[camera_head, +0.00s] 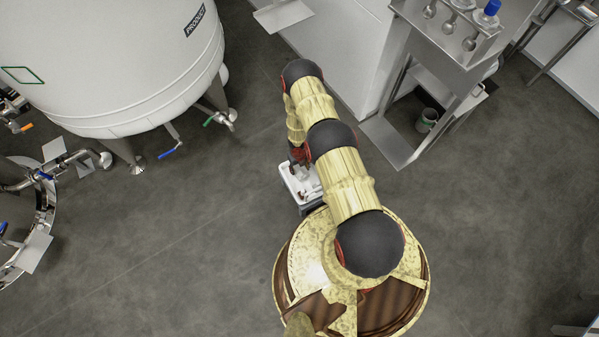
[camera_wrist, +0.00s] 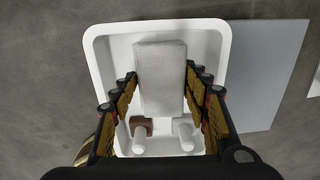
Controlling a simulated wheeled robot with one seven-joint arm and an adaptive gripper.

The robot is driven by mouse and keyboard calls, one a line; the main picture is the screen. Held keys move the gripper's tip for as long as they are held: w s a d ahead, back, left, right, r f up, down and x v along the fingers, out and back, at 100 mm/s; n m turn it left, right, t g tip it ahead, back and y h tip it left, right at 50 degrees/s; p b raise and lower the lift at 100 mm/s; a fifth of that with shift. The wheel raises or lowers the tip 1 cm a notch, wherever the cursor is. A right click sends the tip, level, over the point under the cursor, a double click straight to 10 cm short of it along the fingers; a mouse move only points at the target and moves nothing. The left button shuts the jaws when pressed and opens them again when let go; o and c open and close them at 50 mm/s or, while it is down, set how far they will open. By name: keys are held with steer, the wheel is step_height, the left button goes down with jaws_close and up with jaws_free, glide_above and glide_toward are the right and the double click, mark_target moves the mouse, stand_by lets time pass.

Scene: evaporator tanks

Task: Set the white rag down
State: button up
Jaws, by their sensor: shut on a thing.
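The white rag (camera_wrist: 159,60) is a pale, folded block in the middle of the wrist view. My gripper (camera_wrist: 161,82) is shut on it, with one finger along each long side. The rag is over the white tray (camera_wrist: 93,52), inside its rim as seen from the wrist. I cannot tell whether it touches the tray's floor. In the head view the tray (camera_head: 290,185) shows beside my arm, just above my round base; the arm hides part of it, and the rag is not clear there.
Two white, bottle-like things (camera_wrist: 186,137) and a small brown piece (camera_wrist: 141,126) are in the tray's near end. A flat blue-grey panel (camera_wrist: 268,70) lies right of the tray. A large white tank (camera_head: 110,60) and a steel stand (camera_head: 445,45) flank open grey floor.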

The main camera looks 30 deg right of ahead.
mark_target(300, 171)
step_height(300, 171, down, 3)
steer(key=shift+f+b, duration=0.1)
steer(key=shift+b, duration=0.4)
steer(key=o, duration=1.5)
steer(key=shift+c, duration=0.2)
steer(key=shift+o, duration=0.3)
